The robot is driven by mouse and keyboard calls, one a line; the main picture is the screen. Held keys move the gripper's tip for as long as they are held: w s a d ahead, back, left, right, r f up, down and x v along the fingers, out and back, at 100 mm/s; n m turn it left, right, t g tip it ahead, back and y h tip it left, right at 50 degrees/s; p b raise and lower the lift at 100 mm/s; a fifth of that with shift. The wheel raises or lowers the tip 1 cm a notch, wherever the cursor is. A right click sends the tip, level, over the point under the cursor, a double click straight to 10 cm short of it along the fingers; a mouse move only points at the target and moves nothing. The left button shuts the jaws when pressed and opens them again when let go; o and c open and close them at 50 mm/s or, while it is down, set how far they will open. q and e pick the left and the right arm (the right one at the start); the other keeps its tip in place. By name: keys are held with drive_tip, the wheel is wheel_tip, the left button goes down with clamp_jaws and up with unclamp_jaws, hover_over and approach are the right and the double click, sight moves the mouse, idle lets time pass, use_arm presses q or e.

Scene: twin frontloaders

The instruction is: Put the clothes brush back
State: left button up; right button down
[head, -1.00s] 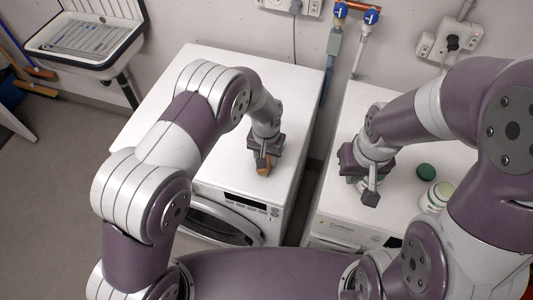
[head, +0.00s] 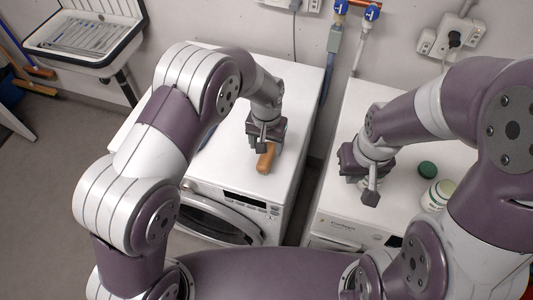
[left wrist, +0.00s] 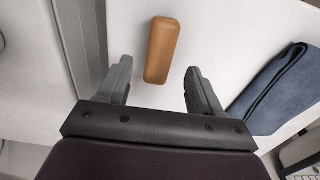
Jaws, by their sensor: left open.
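The clothes brush (head: 265,158), a tan wooden block with rounded ends, lies on the white top of the left machine (head: 212,167), near its front edge. In the left wrist view the brush (left wrist: 163,50) lies just beyond the fingertips, roughly in line with the gap between them. My left gripper (head: 262,143) is open and empty, just behind the brush; its two spread fingers show in the left wrist view (left wrist: 158,78). My right gripper (head: 370,188) is over the right machine; its fingers are partly hidden and its grip is unclear.
A folded dark blue cloth (left wrist: 280,90) lies beside the brush on the left machine. The right machine (head: 335,215) carries a green lid (head: 427,169) and a white tub (head: 437,195). A gap separates the machines. A sink (head: 85,38) stands at the back left.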

sight(267, 155)
use_arm(q)
wheel_tip(267, 155, up, 6)
drive_tip(key=s+a+r+n+t, duration=0.1)
drive_tip(key=s+a+r+n, duration=0.2)
drive_tip(key=s+a, duration=1.2)
drive_tip(key=a+r, duration=0.1)
drive_tip(key=a, duration=0.2)
drive_tip(key=shift+s+a+r+b, duration=0.15)
drive_tip(key=shift+b, duration=0.25)
drive_tip(key=shift+s, duration=0.1)
